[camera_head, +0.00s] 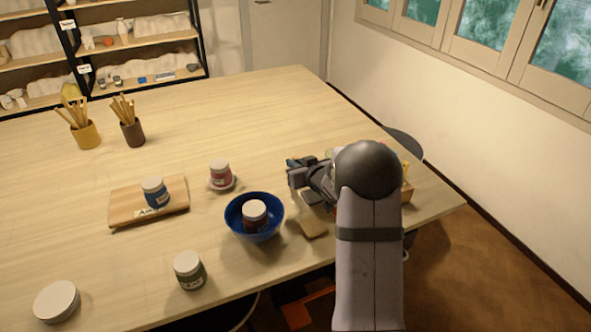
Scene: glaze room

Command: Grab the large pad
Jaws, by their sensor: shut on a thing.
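My gripper (303,175) is over the right part of the table, right of and a little behind the blue bowl. It is shut on a tan pad (308,198), of which only a small part shows below the dark fingers. A second flat tan piece (313,226) lies on the table near the front edge, just right of the bowl. My arm hides much of the area behind and right of the gripper. I cannot compare the sizes of the two tan pieces well.
The blue bowl (235,218) holds a jar. Jars stand on a wooden board (122,207), a small dish (233,184) and the table (110,265). Two brush pots (85,135) stand at the back left. A wooden box (407,192) is partly hidden right. The table's back middle is clear.

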